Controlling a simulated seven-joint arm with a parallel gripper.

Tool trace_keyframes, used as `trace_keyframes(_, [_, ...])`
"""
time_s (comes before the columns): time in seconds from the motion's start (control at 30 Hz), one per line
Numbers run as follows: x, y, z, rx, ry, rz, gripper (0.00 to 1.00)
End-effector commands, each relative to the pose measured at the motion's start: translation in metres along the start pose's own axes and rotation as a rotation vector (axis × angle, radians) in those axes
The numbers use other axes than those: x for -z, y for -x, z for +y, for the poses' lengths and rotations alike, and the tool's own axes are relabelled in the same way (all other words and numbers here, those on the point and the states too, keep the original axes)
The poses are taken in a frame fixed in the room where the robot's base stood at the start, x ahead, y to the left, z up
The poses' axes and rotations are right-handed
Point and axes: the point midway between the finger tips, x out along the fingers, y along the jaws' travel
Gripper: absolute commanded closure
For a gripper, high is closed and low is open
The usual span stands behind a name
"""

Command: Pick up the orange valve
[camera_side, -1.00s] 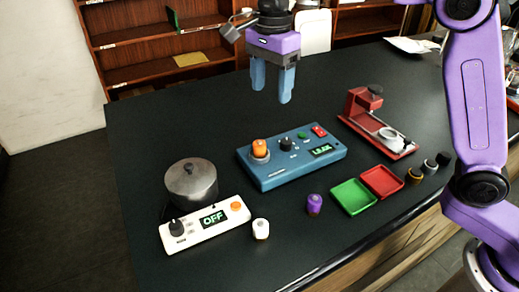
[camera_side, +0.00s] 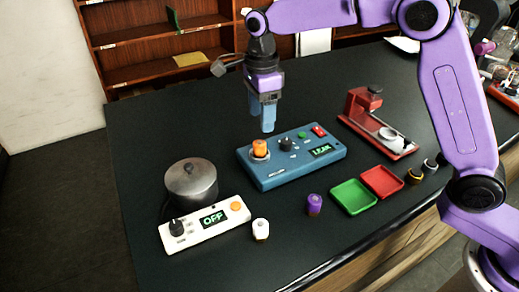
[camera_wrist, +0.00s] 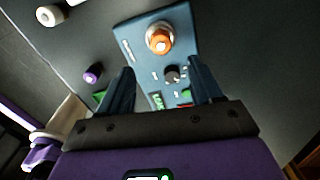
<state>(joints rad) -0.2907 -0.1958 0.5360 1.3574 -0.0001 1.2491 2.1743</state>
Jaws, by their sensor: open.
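The orange valve (camera_side: 260,147) stands upright in a round socket at the left end of the blue control box (camera_side: 310,165). In the wrist view the orange valve (camera_wrist: 159,40) is ahead of my fingers, toward the top middle. My gripper (camera_side: 267,128) is above and close to the valve, with its blue fingers pointing down. In the wrist view my gripper (camera_wrist: 160,85) is open, with its two fingers apart and nothing between them. From the side I cannot tell whether the fingertips are beyond the valve or level with it.
The box display reads LEAK. A metal pot (camera_side: 192,185) stands by a white OFF panel (camera_side: 205,225) at left. White (camera_side: 261,229) and purple (camera_side: 314,204) valves stand in front. Green (camera_side: 353,196) and red (camera_side: 382,181) trays and a red brewer (camera_side: 375,125) are at right.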

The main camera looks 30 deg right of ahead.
Motion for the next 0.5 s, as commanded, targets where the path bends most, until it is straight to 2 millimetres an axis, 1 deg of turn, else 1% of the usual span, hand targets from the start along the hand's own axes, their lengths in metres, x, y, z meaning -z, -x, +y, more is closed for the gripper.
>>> trace_keyframes(0.03, [0.001,-0.008,0.001,-0.003,0.000,0.002,0.35])
trace_keyframes(0.1, [0.000,-0.017,0.000,-0.002,0.000,0.001,0.35])
trace_keyframes(0.2, [0.000,-0.025,0.000,-0.001,0.000,0.001,0.35])
trace_keyframes(0.37, [0.000,-0.032,0.000,0.000,0.001,0.000,0.35])
trace_keyframes(0.5, [-0.001,-0.052,-0.001,-0.003,0.002,0.002,0.35])
